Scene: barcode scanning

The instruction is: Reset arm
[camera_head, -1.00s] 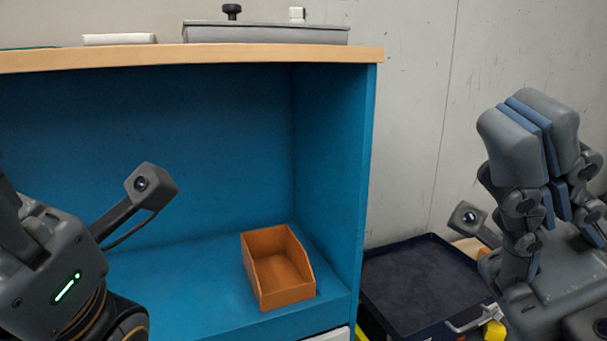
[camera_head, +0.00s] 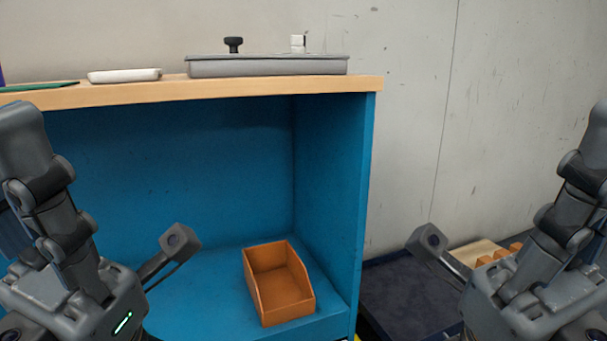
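My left gripper (camera_head: 27,145) stands upright at the left edge, in front of the blue shelf unit. One finger shows clearly and the rest is cut off or hidden, so its opening cannot be judged. My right gripper (camera_head: 597,140) is at the right edge, in front of the grey wall, with its fingers pointing up and partly out of frame. Its opening cannot be judged either. I see nothing held in the visible part of either gripper.
An orange open bin (camera_head: 278,284) sits inside the blue shelf unit (camera_head: 335,180). A grey tray (camera_head: 265,66) and a white flat item (camera_head: 124,76) lie on its wooden top (camera_head: 210,90). A dark tray (camera_head: 400,300) is low at the right.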

